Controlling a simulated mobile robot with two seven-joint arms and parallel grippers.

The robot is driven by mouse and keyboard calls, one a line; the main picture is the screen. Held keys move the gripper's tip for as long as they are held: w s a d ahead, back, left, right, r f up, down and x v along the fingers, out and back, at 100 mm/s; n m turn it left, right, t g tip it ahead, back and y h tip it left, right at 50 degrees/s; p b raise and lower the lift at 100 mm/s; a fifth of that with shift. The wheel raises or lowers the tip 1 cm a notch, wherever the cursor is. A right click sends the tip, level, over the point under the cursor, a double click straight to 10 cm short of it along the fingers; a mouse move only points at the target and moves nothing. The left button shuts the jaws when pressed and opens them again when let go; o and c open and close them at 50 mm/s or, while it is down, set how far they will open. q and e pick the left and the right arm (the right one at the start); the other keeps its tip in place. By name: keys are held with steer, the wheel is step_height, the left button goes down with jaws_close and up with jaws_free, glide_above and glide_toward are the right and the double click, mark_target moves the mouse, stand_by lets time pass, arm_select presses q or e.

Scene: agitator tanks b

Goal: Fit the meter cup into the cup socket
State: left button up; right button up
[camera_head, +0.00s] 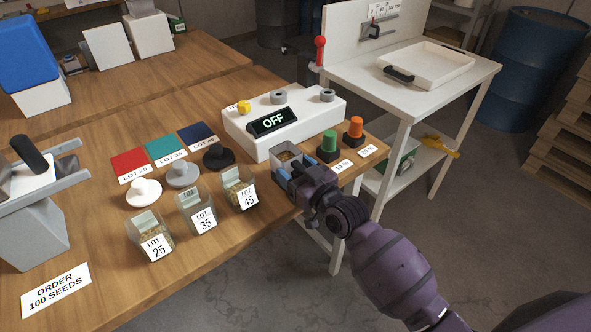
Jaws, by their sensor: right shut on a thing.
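My right gripper (291,178) reaches in from the lower right and is shut on a small grey box-like cup (287,157), which looks like the meter cup. The cup is open at the top, with some brownish content inside. It is close in front of the white machine (256,138), whose display reads OFF. No cup socket can be made out; the gripper and cup may cover it. I cannot tell whether the cup touches the machine or the table. My left gripper is not in view.
A white side table (438,90) is beyond.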

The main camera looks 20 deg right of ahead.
steer(key=shift+f, duration=0.15)
steer(key=o, duration=1)
steer(key=shift+o, duration=0.2)
steer(key=shift+f+b, duration=0.2)
steer(key=shift+b, duration=0.25)
arm_select(q)
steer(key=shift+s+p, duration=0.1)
steer(key=shift+p, duration=0.5)
arm_select(e)
steer(key=r+v, duration=0.1)
steer(key=v, duration=0.9)
steer(key=shift+s, duration=0.4)
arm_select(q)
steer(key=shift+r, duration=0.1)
arm_select(e)
steer(key=s+d+f+m+g+h, duration=0.1)
steer(key=s+d+f+g+h, duration=0.2)
steer(key=s+f, duration=0.6)
steer(key=s+d+f+m+g+h, duration=0.2)
steer(key=s+d+f+g+h, duration=0.1)
steer(key=s+f, duration=0.5)
steer(key=shift+s+d+f, duration=0.4)
steer(key=shift+s+d, duration=0.25)
